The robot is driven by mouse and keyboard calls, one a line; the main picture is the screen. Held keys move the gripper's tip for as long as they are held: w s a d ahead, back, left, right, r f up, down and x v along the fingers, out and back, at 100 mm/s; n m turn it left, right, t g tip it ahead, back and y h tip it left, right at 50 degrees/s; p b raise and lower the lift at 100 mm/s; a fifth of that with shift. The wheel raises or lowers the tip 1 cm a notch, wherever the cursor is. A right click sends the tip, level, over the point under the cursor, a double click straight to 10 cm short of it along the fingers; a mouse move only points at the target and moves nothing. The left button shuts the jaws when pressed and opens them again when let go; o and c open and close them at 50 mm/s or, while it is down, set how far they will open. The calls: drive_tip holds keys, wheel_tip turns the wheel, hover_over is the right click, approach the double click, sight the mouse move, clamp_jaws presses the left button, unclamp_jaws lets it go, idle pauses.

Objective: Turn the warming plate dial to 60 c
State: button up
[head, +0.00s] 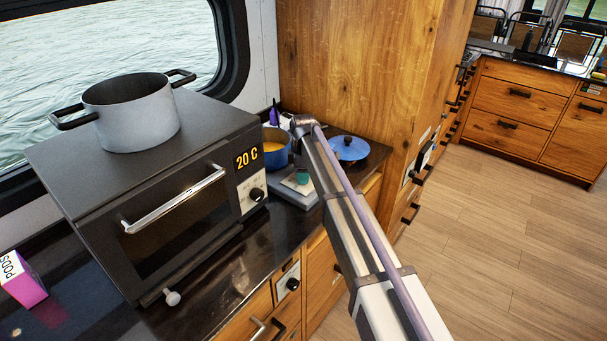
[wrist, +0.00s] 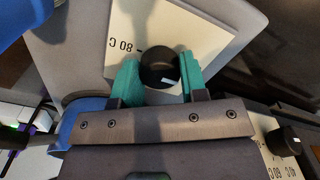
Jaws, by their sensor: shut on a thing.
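The warming plate (head: 283,192) is a low grey slab on the counter in the head view, partly behind my arm. In the wrist view its grey body (wrist: 80,62) frames a cream panel (wrist: 190,30) with an upside-down 80 C mark and small ticks. The round black dial (wrist: 159,66) sits on this panel. My gripper (wrist: 160,72) has its teal fingers shut on the dial, one on each side. The teal fingers also show in the head view (head: 303,177).
A dark oven (head: 175,205) showing 20 C carries a grey pot (head: 130,115). A blue pot (head: 276,150) and a blue-lidded pan (head: 349,149) stand close to my arm. Another black knob (wrist: 284,141) is near the gripper. A pink box (head: 24,281) lies left.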

drive_tip(key=shift+c, duration=0.8)
drive_tip(key=shift+m, duration=0.4)
drive_tip(key=m, duration=0.4)
drive_tip(key=shift+m, duration=0.3)
drive_tip(key=m, duration=1.2)
drive_tip(key=shift+m, duration=0.3)
drive_tip(key=m, duration=0.5)
drive_tip(key=shift+m, duration=0.4)
